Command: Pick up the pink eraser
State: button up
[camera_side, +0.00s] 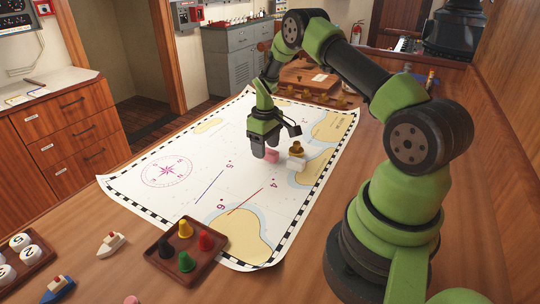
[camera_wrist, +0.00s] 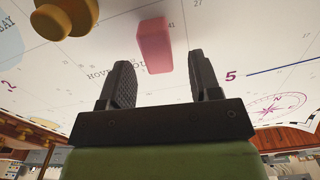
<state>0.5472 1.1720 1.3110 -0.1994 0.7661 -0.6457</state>
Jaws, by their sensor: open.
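The pink eraser (camera_wrist: 154,45) lies on the nautical chart. In the wrist view it shows just beyond the fingertips, between the two fingers and apart from them. In the side view the eraser (camera_side: 272,155) is partly hidden by my gripper (camera_side: 265,151), which hangs low over the chart just left of it. My gripper (camera_wrist: 163,75) is open, and nothing is between its fingers.
The chart (camera_side: 150,205) covers the table's middle. A brown tray (camera_side: 160,262) with several coloured pawns and a toy boat (camera_side: 111,243) are at the front.

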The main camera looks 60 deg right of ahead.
jog(key=shift+f, duration=0.8)
jog(key=c, duration=1)
notch_tip(320, 180, up, 10)
jog(key=shift+r, duration=0.1)
